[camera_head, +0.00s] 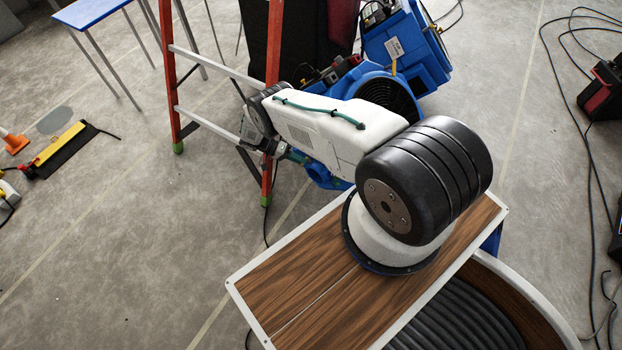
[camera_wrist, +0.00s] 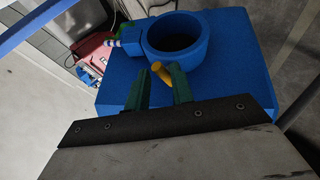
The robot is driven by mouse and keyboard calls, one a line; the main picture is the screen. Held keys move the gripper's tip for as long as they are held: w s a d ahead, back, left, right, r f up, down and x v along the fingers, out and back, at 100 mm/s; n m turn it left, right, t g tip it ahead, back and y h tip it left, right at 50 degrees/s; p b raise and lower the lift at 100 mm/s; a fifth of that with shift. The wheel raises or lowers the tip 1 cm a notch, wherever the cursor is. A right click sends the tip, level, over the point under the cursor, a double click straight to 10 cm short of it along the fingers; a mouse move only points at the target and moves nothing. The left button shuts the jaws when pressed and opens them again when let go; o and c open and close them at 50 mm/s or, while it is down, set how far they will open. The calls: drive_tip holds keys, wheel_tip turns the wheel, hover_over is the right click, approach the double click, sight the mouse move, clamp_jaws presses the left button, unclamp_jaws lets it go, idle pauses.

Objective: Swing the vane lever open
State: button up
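The vane lever looks to be the short yellow piece (camera_wrist: 161,73) in the wrist view. It sits against a blue machine (camera_wrist: 225,60), just below its round, dark opening. My gripper (camera_wrist: 163,82) points at it with two green fingers spread apart. The yellow piece shows between the fingertips; I cannot tell whether either finger touches it. In the head view my arm reaches over to the left and hides most of the gripper and the lever. A blue part of a machine (camera_head: 328,178) shows below the arm there.
An orange ladder (camera_head: 173,75) stands close to my arm. Blue blowers (camera_head: 405,45) stand behind it. A blue table (camera_head: 90,12) is at the upper left. Cables (camera_head: 560,75) lie at the right.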

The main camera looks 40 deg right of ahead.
drive_tip(key=s+a+r, duration=0.1)
drive_tip(key=s, duration=0.6)
drive_tip(key=s+a+r, duration=0.2)
drive_tip(key=s, duration=0.6)
drive_tip(key=shift+s+a+r, duration=0.25)
drive_tip(key=shift+a+r, duration=0.05)
drive_tip(key=shift+o, duration=0.2)
